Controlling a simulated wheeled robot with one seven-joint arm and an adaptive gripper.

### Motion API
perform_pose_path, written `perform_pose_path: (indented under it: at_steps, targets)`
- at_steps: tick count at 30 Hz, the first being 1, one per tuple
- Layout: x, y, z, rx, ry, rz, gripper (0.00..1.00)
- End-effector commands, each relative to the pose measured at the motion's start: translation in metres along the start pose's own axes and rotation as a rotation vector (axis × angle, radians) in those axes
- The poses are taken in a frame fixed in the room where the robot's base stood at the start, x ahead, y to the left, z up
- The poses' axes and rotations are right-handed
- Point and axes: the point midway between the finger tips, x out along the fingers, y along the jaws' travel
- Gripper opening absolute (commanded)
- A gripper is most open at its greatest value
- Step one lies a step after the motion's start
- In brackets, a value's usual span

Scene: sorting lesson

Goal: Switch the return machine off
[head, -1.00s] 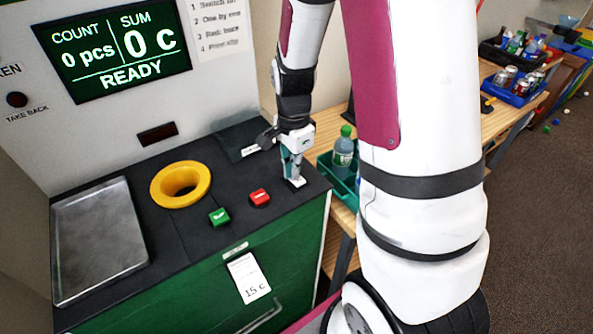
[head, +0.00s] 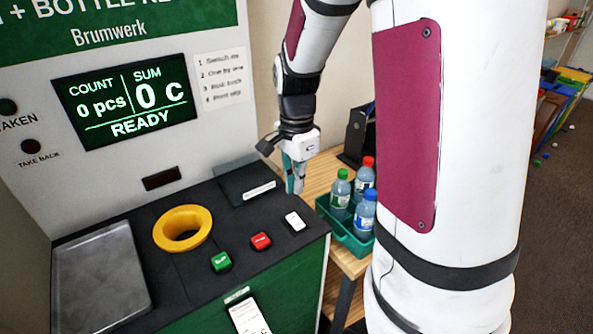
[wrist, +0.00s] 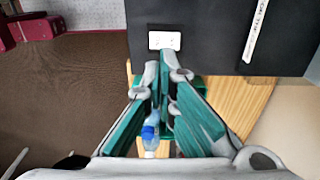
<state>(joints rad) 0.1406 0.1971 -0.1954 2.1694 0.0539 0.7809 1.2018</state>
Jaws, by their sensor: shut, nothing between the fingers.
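The return machine has a lit display (head: 125,103) reading 0 pcs, 0 c and READY. A white rocker switch (head: 294,221) sits at the right end of its dark top panel; it also shows in the wrist view (wrist: 164,40). I cannot tell which way the rocker is tipped. My gripper (head: 295,190) is shut and empty, above the panel's right end, apart from the switch. In the wrist view my fingertips (wrist: 163,62) are near the switch in the picture, and it is uncovered.
A red button (head: 261,241), a green button (head: 221,262) and a yellow ring (head: 183,229) are on the panel left of the switch. A metal tray (head: 100,285) lies further left. A green crate (head: 345,237) with bottles stands on the wooden table to the right.

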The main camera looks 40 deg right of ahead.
Motion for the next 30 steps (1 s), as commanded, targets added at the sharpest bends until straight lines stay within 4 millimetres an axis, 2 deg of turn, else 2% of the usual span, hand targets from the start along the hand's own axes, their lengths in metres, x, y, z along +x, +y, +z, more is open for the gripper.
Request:
perform_pose_path:
  at_steps: [3,9,27,30]
  targets:
    - [-0.018,0.002,-0.001,0.001,0.0,-0.002,0.0]
    - [-0.033,0.004,-0.001,0.001,0.001,0.0,0.0]
    - [-0.034,0.005,0.0,-0.001,0.0,0.0,0.0]
    - [-0.04,0.007,0.004,-0.035,0.0,-0.014,0.0]
